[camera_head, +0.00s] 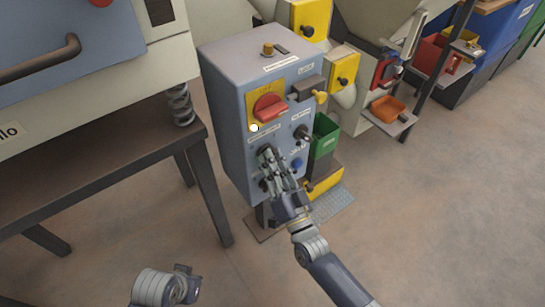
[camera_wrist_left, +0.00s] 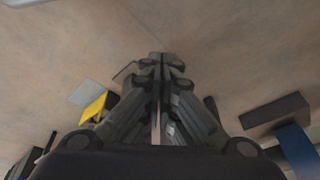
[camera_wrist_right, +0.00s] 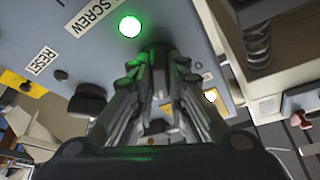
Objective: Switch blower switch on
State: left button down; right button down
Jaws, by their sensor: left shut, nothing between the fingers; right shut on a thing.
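A grey-blue control box (camera_head: 235,120) stands in the middle of the head view with several switches on its front. My right gripper (camera_head: 268,160) is at the left part of this front, shut on a dark switch knob (camera_head: 264,150), which its fingers largely hide. The labels beside the knob are too small to read in the head view. In the right wrist view my right gripper (camera_wrist_right: 160,65) is close against the panel, below a lit green lamp (camera_wrist_right: 130,27) and a "SCREW" label (camera_wrist_right: 92,14). My left gripper (camera_wrist_left: 158,62) is shut and empty, over the floor.
The panel also carries a red rotary switch (camera_head: 268,106) on a yellow plate, another black knob (camera_head: 302,133) and a blue button (camera_head: 297,163). A dark table (camera_head: 110,155) stands left. Green (camera_head: 326,135) and orange (camera_head: 388,108) bins are right. The floor in front is clear.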

pick_arm(q)
jog(key=shift+s+f+p, duration=0.1)
jog(key=shift+f+p, duration=0.5)
jog(key=shift+f, duration=2.15)
pick_arm(e)
jog(key=shift+m+h, duration=0.8)
jog(key=shift+m, duration=0.8)
jog(key=c, duration=1.6)
grip_release()
jog(key=shift+o, duration=0.2)
jog(key=shift+s, duration=0.1)
jog(key=v, duration=1.1)
jog(key=shift+s, duration=0.4)
jog(key=shift+d+f, duration=0.1)
jog(key=shift+d, duration=0.05)
